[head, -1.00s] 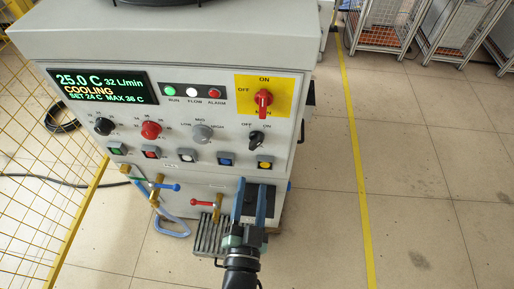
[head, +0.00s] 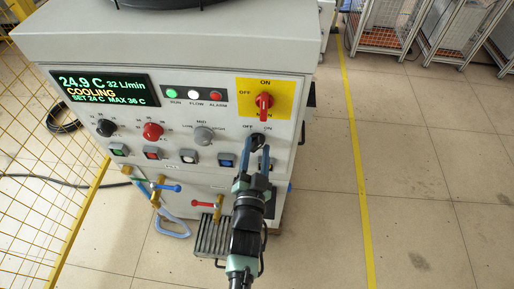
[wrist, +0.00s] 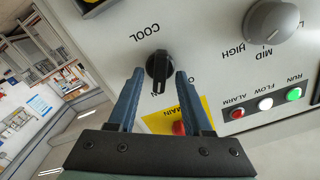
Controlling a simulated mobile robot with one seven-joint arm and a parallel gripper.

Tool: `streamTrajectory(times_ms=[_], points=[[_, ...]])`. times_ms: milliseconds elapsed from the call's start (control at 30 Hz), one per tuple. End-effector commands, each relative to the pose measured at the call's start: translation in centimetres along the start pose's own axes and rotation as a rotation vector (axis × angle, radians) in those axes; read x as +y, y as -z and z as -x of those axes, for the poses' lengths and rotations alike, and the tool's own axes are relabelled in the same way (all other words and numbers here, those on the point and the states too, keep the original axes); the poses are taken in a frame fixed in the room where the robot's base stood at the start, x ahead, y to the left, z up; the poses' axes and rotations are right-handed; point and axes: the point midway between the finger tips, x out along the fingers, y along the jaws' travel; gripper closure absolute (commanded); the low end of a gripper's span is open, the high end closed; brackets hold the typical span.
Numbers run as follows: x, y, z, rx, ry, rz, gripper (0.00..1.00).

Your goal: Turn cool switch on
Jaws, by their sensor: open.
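In the wrist view, my gripper (wrist: 160,74) is open, with one fingertip on each side of the knob and narrow gaps visible. I cannot tell the knob's exact setting.
The red main switch (head: 264,101) on its yellow plate sits just above. A grey knob (head: 203,135) and a blue button (head: 227,159) are to the left. The lit display (head: 105,88) reads COOLING. Open floor lies to the right, beyond the panel's edge.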

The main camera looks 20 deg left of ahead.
Motion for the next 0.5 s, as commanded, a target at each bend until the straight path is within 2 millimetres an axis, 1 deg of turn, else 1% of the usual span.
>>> streamTrajectory(times_ms=[300,367,500], points=[[0.03,0.02,-0.26,0.001,0.0,0.0,0.5],[0.03,0.02,-0.26,0.001,0.0,0.0,0.59],[0.03,0.02,-0.25,0.001,0.0,0.0,0.84]])
